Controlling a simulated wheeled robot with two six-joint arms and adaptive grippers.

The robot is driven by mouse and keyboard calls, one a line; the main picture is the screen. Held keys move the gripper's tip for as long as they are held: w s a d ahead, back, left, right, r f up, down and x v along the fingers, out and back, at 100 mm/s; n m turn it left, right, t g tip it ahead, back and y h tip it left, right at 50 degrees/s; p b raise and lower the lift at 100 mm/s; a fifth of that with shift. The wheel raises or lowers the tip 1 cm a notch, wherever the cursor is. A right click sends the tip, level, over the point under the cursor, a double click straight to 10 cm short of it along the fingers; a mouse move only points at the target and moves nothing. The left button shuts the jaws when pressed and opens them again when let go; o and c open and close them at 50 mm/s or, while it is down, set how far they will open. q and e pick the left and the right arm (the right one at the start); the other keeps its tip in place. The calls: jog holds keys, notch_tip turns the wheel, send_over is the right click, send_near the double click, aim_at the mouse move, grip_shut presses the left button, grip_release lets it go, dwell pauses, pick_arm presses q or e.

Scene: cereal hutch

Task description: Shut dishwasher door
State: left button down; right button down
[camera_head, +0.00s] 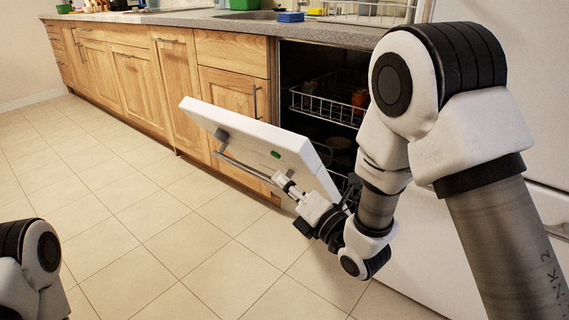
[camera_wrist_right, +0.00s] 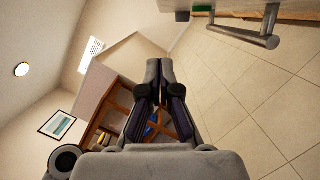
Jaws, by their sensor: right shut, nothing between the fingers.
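The white dishwasher door (camera_head: 250,134) is partly open, tilted outward from the dishwasher (camera_head: 300,66) with its top edge raised. A bar handle (camera_head: 243,166) runs along its outer face. The door's edge and handle (camera_wrist_right: 236,32) also show at the top of the right wrist view. My right gripper (camera_head: 280,180) is shut and empty at the door's outer side, close to the right end of the handle. I cannot tell whether it touches the door. Its closed fingers (camera_wrist_right: 160,68) show in the right wrist view. My left gripper is out of view.
Inside the dishwasher, a wire rack (camera_head: 328,106) holds dishes. Wooden cabinets (camera_head: 130,75) line the left under a grey counter (camera_head: 220,22) with a blue sponge (camera_head: 290,17). A white appliance stands at the right. The tiled floor (camera_head: 150,225) before the door is clear.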

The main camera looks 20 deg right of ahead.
jog(key=w+r, duration=0.1)
jog(key=w+d+b, duration=0.1)
jog(key=w, duration=0.1)
jog(key=w+r, duration=0.1)
jog(key=shift+w+d+r, duration=0.2)
jog(key=shift+w+r, duration=0.15)
